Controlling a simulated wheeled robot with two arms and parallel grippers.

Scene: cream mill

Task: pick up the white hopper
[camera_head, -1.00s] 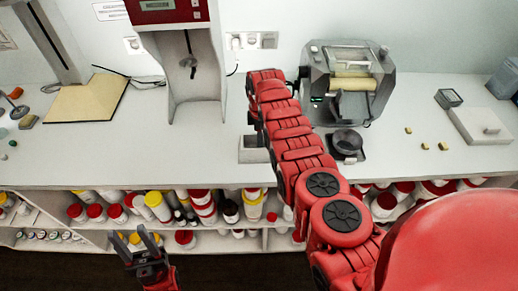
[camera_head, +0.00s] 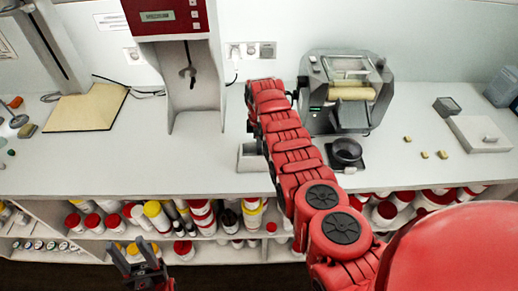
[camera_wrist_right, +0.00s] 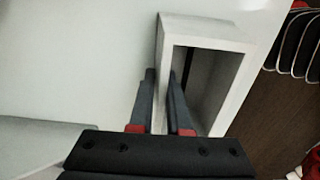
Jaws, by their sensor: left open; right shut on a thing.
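The white hopper (camera_head: 247,164) is a pale, open, box-like piece on the counter, partly covered by my right arm in the head view. In the right wrist view the hopper (camera_wrist_right: 232,37) shows its rectangular opening and dark inside. My right gripper (camera_wrist_right: 160,80) is shut on one wall of the hopper, one finger outside and one inside the opening. In the head view this gripper is hidden behind my red arm. My left gripper (camera_head: 137,255) is open and empty, low in front of the shelves, well apart from the hopper.
A grey mill (camera_head: 345,90) with a black bowl (camera_head: 346,151) in front stands right of the hopper. A tall red and white machine (camera_head: 190,95) stands to its left. Bottles fill the shelves (camera_head: 230,252) below the counter.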

